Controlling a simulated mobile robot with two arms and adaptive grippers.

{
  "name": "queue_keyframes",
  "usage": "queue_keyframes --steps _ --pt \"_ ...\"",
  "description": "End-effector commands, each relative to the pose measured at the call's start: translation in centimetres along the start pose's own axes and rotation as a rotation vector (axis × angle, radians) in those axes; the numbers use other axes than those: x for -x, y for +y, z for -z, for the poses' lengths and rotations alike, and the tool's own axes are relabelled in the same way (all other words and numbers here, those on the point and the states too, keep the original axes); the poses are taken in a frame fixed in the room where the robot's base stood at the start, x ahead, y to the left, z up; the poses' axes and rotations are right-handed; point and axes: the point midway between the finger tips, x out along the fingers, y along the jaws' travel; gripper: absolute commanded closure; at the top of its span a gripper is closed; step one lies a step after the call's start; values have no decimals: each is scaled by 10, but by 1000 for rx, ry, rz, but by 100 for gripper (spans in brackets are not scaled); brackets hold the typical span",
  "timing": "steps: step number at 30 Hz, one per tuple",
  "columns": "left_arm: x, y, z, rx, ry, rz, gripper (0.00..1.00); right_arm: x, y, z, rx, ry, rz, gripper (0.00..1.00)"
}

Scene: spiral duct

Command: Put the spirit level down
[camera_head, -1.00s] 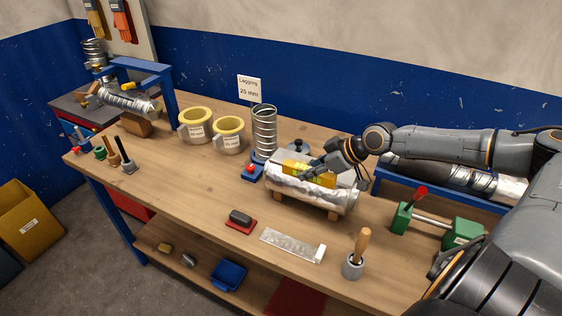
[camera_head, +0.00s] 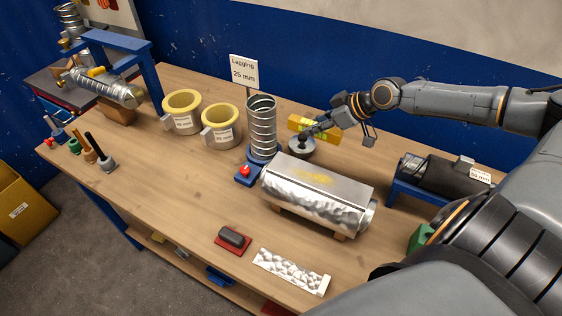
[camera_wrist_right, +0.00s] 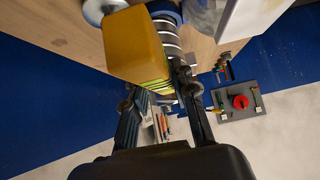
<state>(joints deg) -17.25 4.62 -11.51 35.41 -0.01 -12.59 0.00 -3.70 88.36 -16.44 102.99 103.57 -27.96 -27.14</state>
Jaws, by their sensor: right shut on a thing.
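The spirit level is a yellow bar (camera_head: 301,122) at the back of the bench in the head view, with green-yellow marking on it. My right gripper (camera_head: 318,130) is shut on it, and the fingers hide part of it. In the right wrist view the yellow level (camera_wrist_right: 135,45) sticks out large from between the fingers (camera_wrist_right: 160,92). It is past the silver-clad duct (camera_head: 320,205), near the wall. I cannot tell whether it touches the bench top. My left gripper is not in view.
A grey round piece with a black knob (camera_head: 300,149) stands just in front of the level. A spiral duct (camera_head: 262,125) stands upright to its left on a blue base. A dark duct in a blue cradle (camera_head: 445,175) lies to the right. The bench's front left (camera_head: 165,185) is clear.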

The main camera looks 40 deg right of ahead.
Motion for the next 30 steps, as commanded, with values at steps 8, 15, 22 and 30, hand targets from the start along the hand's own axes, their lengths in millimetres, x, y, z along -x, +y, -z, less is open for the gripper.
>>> queue_keyframes --steps 8,15,22,30 --pt "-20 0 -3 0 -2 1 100 -13 0 -13 0 1 0 100" --pt "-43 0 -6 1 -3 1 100 -29 0 -29 0 0 0 100" --pt "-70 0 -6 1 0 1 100 -46 0 -46 1 0 -1 100" --pt "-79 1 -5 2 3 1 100 -62 0 -62 -4 4 1 100"
